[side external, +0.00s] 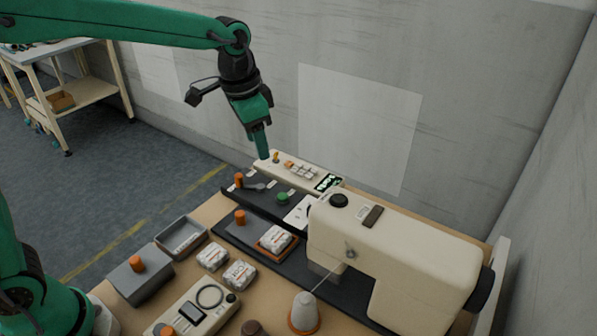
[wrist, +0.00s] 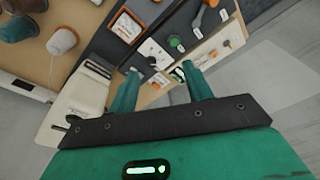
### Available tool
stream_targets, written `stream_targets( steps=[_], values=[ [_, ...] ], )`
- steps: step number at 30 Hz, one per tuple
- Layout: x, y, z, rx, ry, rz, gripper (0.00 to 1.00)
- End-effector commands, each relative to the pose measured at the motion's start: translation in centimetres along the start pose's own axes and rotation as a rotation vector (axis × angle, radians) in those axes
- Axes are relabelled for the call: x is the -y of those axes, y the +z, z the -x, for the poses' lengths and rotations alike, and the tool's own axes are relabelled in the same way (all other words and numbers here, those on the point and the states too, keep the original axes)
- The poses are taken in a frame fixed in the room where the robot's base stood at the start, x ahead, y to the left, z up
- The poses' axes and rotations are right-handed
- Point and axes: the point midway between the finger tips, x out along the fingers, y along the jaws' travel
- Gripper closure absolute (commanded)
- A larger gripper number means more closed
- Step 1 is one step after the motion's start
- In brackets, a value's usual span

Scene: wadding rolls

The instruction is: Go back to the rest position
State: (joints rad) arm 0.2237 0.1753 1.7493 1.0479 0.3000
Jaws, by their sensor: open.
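My gripper (side external: 262,150) hangs from my green arm above the back edge of the bench, over the panel with small controls. In the wrist view its two green fingers (wrist: 160,84) stand apart with nothing held between them. White wadding rolls lie on the bench, well away from my gripper. One roll (side external: 275,238) sits on an orange-rimmed tray (side external: 266,252) beside the sewing machine. Two more rolls, a left one (side external: 212,257) and a right one (side external: 239,274), lie on the wooden top. The tray also shows in the wrist view (wrist: 118,34).
A cream sewing machine (side external: 420,245) fills the right of the bench. The space around my raised gripper looks clear, with a wall behind.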

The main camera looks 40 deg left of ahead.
Motion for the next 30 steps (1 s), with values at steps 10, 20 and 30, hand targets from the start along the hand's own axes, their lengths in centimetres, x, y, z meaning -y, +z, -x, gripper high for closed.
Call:
stream_targets(
  steps=[10, 20, 30],
  values=[
    [0.6, 6.6, 4.4, -0.087, -0.037, 0.145, 0.5],
    [0.1, 12.9, 6.5, -0.168, -0.07, 0.281, 0.5],
    [-1.0, 19.2, 6.7, -0.252, -0.101, 0.417, 0.5]
  ],
)
